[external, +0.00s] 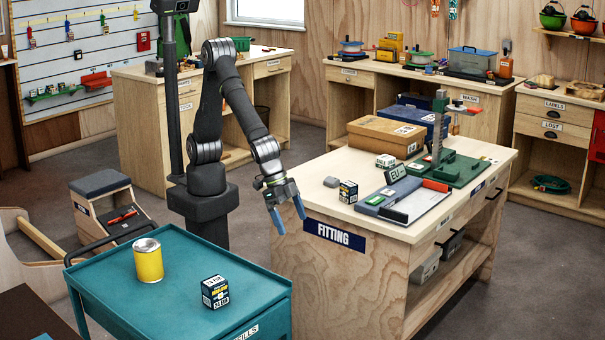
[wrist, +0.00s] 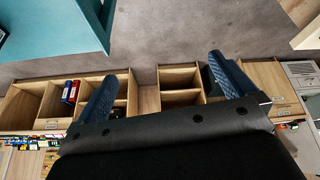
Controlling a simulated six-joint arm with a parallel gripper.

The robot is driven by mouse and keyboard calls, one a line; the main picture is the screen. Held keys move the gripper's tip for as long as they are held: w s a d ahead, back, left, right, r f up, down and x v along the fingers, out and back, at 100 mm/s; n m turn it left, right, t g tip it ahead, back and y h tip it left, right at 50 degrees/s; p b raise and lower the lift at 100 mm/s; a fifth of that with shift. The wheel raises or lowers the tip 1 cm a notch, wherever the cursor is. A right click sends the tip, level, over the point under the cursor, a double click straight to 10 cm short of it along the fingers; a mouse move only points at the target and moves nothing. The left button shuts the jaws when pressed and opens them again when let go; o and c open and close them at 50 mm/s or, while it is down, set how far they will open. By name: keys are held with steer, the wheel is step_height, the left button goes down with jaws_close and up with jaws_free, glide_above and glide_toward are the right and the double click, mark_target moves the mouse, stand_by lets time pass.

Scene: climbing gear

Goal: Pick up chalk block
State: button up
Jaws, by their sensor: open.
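A small dark box with white and yellow printing (external: 215,292), looking like a boxed chalk block, sits on the teal cart (external: 180,272).
A yellow tin (external: 148,261) stands on the cart, left of the dark box. The bench holds a cardboard box (external: 386,138), a grey tray (external: 402,199) and a green stand (external: 455,168). In the wrist view, the cart's corner (wrist: 55,28) is at upper left, with bare floor beside it.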

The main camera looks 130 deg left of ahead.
stand_by(0.4)
steer(key=c, duration=0.3)
